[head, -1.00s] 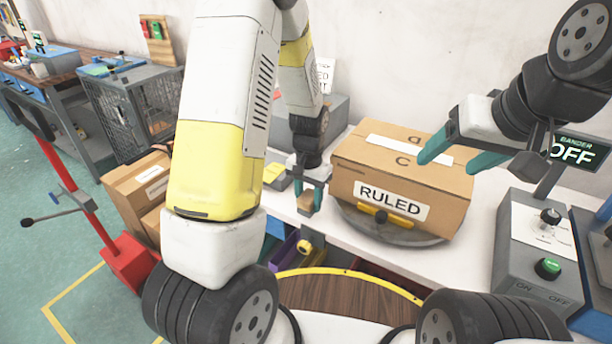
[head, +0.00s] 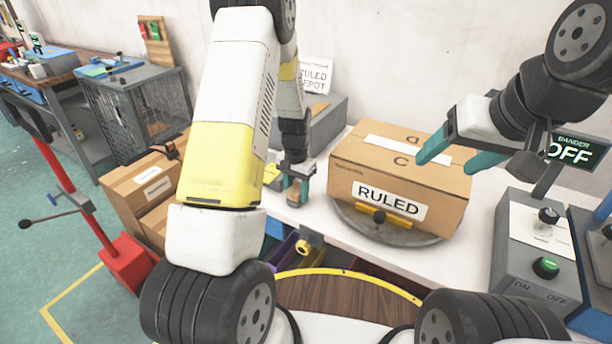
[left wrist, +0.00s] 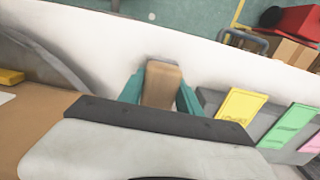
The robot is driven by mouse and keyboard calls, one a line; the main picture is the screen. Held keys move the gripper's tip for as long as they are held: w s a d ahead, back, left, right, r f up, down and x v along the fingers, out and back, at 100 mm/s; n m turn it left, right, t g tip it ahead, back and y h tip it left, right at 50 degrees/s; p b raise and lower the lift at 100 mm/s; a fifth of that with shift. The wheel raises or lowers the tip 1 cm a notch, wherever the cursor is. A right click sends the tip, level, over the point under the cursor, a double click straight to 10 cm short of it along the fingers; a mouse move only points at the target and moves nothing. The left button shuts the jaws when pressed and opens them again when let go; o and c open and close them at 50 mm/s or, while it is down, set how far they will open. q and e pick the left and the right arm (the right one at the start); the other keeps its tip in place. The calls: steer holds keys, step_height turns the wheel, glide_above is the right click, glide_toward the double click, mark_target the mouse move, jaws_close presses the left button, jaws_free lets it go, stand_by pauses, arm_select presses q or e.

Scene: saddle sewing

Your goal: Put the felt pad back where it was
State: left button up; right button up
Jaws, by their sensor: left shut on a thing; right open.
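My left gripper (head: 298,190) is shut on a small tan block, which looks like the felt pad (head: 293,198). It is over the white bench, left of the box labelled RULED (head: 400,180). In the left wrist view the felt pad (left wrist: 162,84) sits between the two teal fingers of the left gripper (left wrist: 161,92), against the white bench top. I cannot tell whether it touches the bench. My right gripper (head: 455,155) is open and empty, at the right side of the box top.
The box stands on a round grey turntable (head: 435,238). A grey case with yellow (left wrist: 241,105), green and pink tags lies beside the left gripper. A RULED DEPOT sign (head: 316,76) stands behind. A control box (head: 535,250) is at right. Bare bench (head: 310,213) lies before the turntable.

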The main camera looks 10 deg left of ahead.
arm_select(q)
steer(key=o, duration=1.3)
steer(key=shift+f, duration=0.15)
step_height(320, 180, up, 12)
steer(key=shift+f, duration=0.1)
step_height(320, 180, up, 9)
steer(key=n+t, duration=0.1)
glide_above(297, 188)
steer(key=s, duration=0.4)
steer(key=s+d+r+n+t+h, duration=0.1)
steer(key=s+r+t+h, duration=0.15)
steer(key=s+r, duration=0.85)
steer(key=s+t, duration=0.1)
steer(key=s, duration=0.2)
steer(key=s+r+n, duration=0.1)
steer(key=s, duration=0.2)
steer(key=s+d+t, duration=0.1)
steer(key=s, duration=0.2)
steer(key=shift+s+r+t, duration=0.1)
steer(key=shift+r+t, duration=0.15)
steer(key=shift+t, duration=0.1)
